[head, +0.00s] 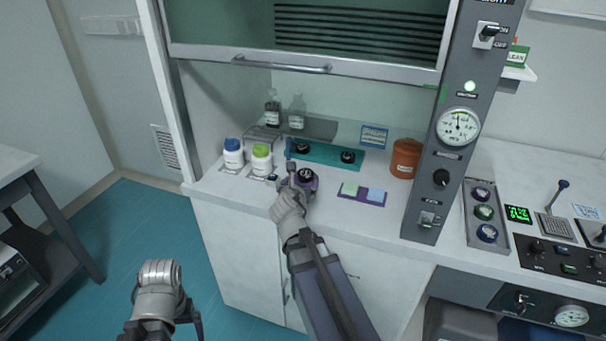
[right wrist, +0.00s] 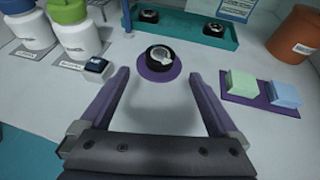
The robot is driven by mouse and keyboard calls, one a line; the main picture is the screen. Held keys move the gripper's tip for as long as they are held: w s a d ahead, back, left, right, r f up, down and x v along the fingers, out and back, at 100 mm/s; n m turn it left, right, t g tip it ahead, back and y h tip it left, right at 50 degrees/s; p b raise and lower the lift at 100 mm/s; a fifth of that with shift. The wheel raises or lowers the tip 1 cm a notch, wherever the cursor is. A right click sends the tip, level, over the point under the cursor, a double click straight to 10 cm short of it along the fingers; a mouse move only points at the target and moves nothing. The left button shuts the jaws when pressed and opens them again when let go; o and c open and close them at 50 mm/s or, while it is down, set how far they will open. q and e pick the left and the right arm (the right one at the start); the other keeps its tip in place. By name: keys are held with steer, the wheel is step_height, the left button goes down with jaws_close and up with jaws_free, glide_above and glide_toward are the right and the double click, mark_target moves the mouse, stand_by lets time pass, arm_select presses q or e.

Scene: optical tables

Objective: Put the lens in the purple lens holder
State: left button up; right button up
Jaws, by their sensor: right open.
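A short black round piece with a pale, shiny top (right wrist: 160,55) sits on a flat purple round base (right wrist: 146,73) on the white worktop. I cannot tell whether the black piece is the lens or part of the holder. In the head view the purple base (head: 313,184) is partly covered by my right gripper. My right gripper (right wrist: 160,76) is open and empty, its purple fingers on either side of the near edge of the base, apart from the black piece. Two similar black round pieces (right wrist: 149,16) (right wrist: 213,29) sit on a teal tray (right wrist: 180,25) behind.
White bottles with a blue cap (head: 233,157) and a green cap (head: 261,161) stand left. A purple tray (head: 350,198) with green and blue blocks lies right, before an orange jar (head: 405,158). The fume hood sash (head: 300,62) hangs above. Bare worktop lies in front.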

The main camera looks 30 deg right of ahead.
mark_target(305, 175)
steer(key=shift+p+v, duration=0.4)
steer(key=shift+v, duration=1.35)
steer(key=b+x, duration=0.5)
steer(key=x, duration=0.7)
steer(key=shift+w+d+f, duration=0.1)
steer(key=shift+w+f, duration=0.05)
steer(key=shift+f, duration=0.05)
steer(key=shift+r+p, duration=0.4)
steer(key=shift+p, duration=0.1)
